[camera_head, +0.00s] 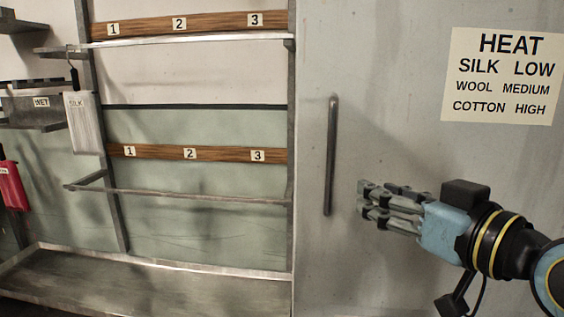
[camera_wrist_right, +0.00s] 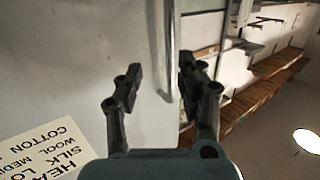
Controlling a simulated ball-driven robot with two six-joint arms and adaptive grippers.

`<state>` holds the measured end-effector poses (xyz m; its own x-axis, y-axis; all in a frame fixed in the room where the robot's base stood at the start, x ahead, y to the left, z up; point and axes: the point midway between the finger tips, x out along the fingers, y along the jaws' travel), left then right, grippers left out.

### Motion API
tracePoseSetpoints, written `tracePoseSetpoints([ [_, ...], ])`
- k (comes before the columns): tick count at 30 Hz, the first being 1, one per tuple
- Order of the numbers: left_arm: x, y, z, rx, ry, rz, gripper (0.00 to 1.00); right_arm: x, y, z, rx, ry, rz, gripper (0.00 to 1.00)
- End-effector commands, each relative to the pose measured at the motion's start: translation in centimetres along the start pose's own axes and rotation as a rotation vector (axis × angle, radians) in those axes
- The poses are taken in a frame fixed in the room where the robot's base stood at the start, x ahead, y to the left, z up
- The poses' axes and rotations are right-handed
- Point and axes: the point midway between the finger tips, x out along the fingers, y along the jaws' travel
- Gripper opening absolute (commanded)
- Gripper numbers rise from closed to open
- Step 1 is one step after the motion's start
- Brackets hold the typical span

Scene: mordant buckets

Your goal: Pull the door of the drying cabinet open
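The drying cabinet door (camera_head: 390,60) is a flat grey panel and looks shut. Its handle (camera_head: 331,155) is a thin upright dark metal bar near the door's left edge. My right gripper (camera_head: 363,199) is to the right of the handle's lower part, pointing left, with a visible gap to the bar. The wrist view shows the right gripper (camera_wrist_right: 160,82) with its two fingers spread and nothing held. There the handle (camera_wrist_right: 173,45) appears beyond the gap between the fingertips, not gripped. My left gripper is not in view.
A sign (camera_head: 503,75) headed HEAT is on the door at upper right. Left of the door stands an open metal rack with numbered wooden rails (camera_head: 225,153) and a lower shelf (camera_head: 150,285). A SILK tag (camera_head: 83,122) hangs farther left. The space around the handle looks clear.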

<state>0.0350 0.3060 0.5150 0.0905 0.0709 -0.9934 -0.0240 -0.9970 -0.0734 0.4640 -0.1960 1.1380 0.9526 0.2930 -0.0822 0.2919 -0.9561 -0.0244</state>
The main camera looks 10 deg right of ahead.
Motion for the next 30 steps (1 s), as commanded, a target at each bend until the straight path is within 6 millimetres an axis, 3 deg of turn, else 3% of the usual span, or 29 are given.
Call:
tracePoseSetpoints([
  [1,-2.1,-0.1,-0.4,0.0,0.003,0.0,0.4,-0.9,-0.6,-4.8,-0.012,0.052,-0.011,0.38],
  [3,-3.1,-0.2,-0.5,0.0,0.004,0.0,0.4,-1.3,-0.9,-7.2,-0.022,0.081,-0.014,0.38],
  [11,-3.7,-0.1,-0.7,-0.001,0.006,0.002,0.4,0.1,-0.7,-7.7,-0.019,0.083,-0.01,0.38],
  [21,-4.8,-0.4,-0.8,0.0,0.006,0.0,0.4,6.7,-0.8,-8.3,-0.02,0.082,-0.012,0.38],
  [30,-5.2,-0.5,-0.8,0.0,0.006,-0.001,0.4,9.5,-0.9,-8.4,-0.021,0.081,-0.011,0.38],
])
